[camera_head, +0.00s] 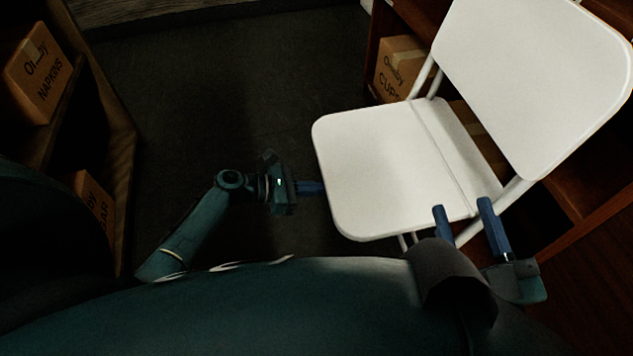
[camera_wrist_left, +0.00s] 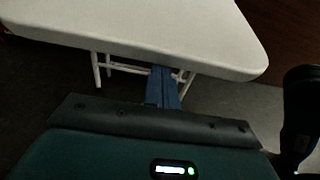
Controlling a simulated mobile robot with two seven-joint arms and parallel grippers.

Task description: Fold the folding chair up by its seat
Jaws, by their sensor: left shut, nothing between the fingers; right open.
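A white folding chair stands unfolded at the right in the head view, its seat (camera_head: 375,165) flat and its backrest (camera_head: 530,75) raised. My left gripper (camera_head: 318,187) is shut and empty, its blue fingers at the seat's left edge. In the left wrist view, the blue fingers (camera_wrist_left: 162,85) reach just under the edge of the seat (camera_wrist_left: 150,30); whether they touch it I cannot tell. My right gripper (camera_head: 462,215) is open, its two blue fingers apart near the seat's rear side edge and the lower backrest frame. The chair's legs (camera_wrist_left: 125,68) are partly hidden under the seat.
Wooden shelving with a cups box (camera_head: 400,66) stands behind the chair. Another shelf at the left holds a napkins box (camera_head: 38,72) and a lower box (camera_head: 92,205). The dark floor (camera_head: 210,100) between the shelves is clear.

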